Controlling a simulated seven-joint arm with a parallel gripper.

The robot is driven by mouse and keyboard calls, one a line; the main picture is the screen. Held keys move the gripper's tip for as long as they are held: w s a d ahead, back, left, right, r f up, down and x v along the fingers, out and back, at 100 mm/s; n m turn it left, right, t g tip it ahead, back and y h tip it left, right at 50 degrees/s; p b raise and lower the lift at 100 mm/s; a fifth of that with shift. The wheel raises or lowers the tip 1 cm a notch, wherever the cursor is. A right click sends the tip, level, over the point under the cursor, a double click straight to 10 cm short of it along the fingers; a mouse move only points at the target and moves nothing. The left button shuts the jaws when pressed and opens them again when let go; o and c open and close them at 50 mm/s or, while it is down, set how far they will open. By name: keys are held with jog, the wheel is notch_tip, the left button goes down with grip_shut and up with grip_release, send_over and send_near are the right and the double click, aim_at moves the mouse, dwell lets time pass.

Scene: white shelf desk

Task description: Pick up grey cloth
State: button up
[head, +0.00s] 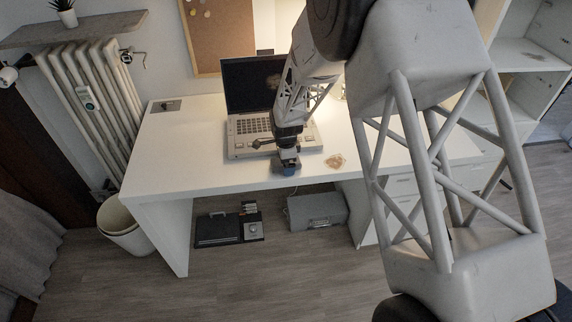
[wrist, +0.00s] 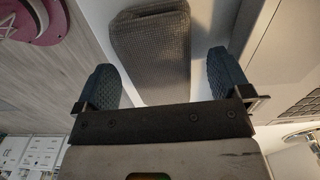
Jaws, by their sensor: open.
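The grey cloth (wrist: 150,45) is a folded, textured piece lying on the white desk, seen in the wrist view beyond and between my fingers. My gripper (wrist: 160,62) is open, with one dark blue finger on each side of the cloth's near end. No grip on the cloth shows. In the head view my gripper (head: 287,163) is low over the desk's front edge, in front of the laptop. I cannot make out the cloth there; my arm and gripper may hide it.
An open laptop (head: 250,85) stands close behind my gripper on the white desk (head: 180,140). A small tan item (head: 336,160) lies to the right. A pink object (wrist: 38,22) shows in the wrist view. The desk's left side is mostly clear.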

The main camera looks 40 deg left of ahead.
jog(key=c, duration=1)
jog(key=shift+r, duration=0.15)
jog(key=shift+r, duration=0.45)
notch_tip(320, 180, up, 2)
jog(key=shift+s+d+r, duration=0.15)
jog(key=shift+r, duration=0.1)
jog(key=s+d, duration=0.3)
jog(key=d, duration=0.1)
jog(key=s+d+r, duration=0.1)
jog(key=s+d, duration=0.2)
jog(key=s, duration=0.1)
jog(key=s+d, duration=0.3)
jog(key=d, duration=0.1)
jog(key=shift+s+d+r, duration=0.15)
jog(key=shift+d, duration=0.2)
